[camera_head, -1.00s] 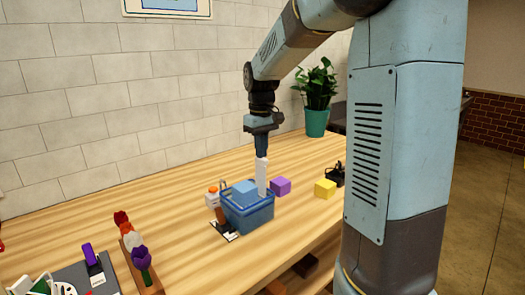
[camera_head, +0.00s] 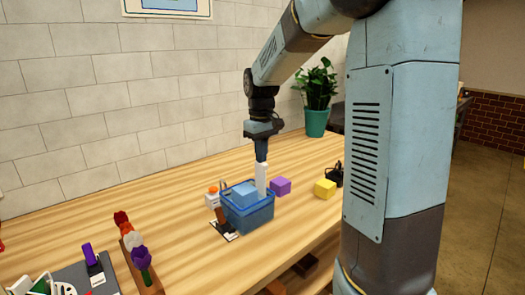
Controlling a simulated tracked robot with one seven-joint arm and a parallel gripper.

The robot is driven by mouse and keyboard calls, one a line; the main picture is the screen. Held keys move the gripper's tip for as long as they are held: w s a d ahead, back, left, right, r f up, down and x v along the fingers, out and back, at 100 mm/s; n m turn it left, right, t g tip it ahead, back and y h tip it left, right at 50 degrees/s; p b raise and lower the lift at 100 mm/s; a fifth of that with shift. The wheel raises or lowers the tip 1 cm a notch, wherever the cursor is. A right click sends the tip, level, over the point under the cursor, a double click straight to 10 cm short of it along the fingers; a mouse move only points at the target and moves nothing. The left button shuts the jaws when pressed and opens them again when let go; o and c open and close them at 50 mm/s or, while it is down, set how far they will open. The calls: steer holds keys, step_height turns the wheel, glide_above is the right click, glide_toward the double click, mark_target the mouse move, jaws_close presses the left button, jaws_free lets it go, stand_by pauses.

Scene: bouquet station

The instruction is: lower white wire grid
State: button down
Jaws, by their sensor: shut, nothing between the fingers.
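My gripper (camera_head: 261,157) points straight down over the right back part of a blue basket (camera_head: 248,217) on the wooden table. A narrow white upright piece (camera_head: 261,177) shows directly below my gripper's dark blue end, its lower part hidden behind the basket's contents or rim. I cannot tell whether it is part of my gripper or a separate thing. My gripper is shut. A light blue block (camera_head: 244,192) sits in the basket, left of the white piece. I cannot make out a white wire grid for certain.
A purple block (camera_head: 281,187) and a yellow block (camera_head: 325,188) stand right of the basket. An orange-topped white bottle (camera_head: 212,198) stands left of it. Flowers in a wooden holder (camera_head: 147,275) and a grey tray (camera_head: 72,278) are at front left. A potted plant (camera_head: 316,121) stands at the back.

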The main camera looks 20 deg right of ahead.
steer(key=shift+f, duration=1.75)
steer(key=shift+r, duration=2.55)
steer(key=shift+s, duration=0.1)
